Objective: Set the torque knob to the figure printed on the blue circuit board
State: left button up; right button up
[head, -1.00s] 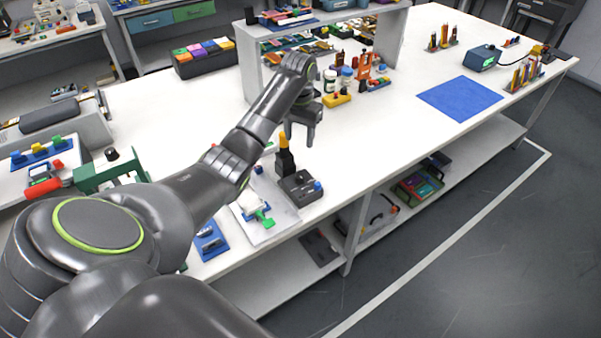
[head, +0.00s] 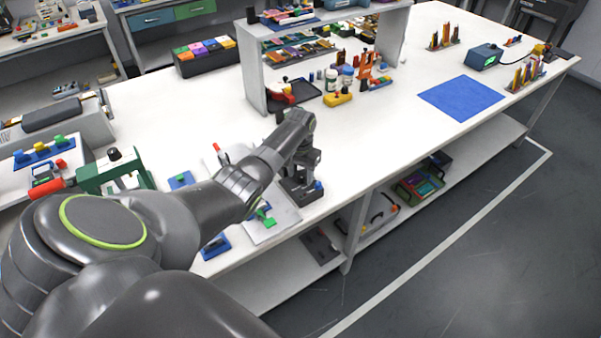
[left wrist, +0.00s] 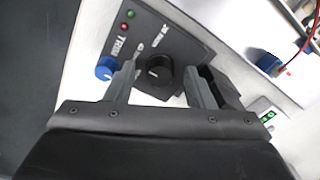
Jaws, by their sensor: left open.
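In the left wrist view a dark control box (left wrist: 175,40) carries a black knob (left wrist: 158,72) with a pale pointer line, and a smaller blue knob (left wrist: 106,68) beside the word TRIM. The black knob lies between the spread fingers of my left gripper (left wrist: 160,88), with no clear grip on it. In the head view my left gripper (head: 303,162) points down over the box (head: 299,194), hiding much of it; the blue knob (head: 319,186) shows at its right. No printed figure on a blue circuit board is readable; a blue piece (head: 214,246) lies at the near edge.
A white sheet or board (head: 284,219) with a green part lies beside the box. A green fixture (head: 105,172) stands at the left. A white shelf (head: 254,75) stands behind on the bench.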

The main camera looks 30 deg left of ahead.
pick_arm(q)
jog(key=c, duration=1)
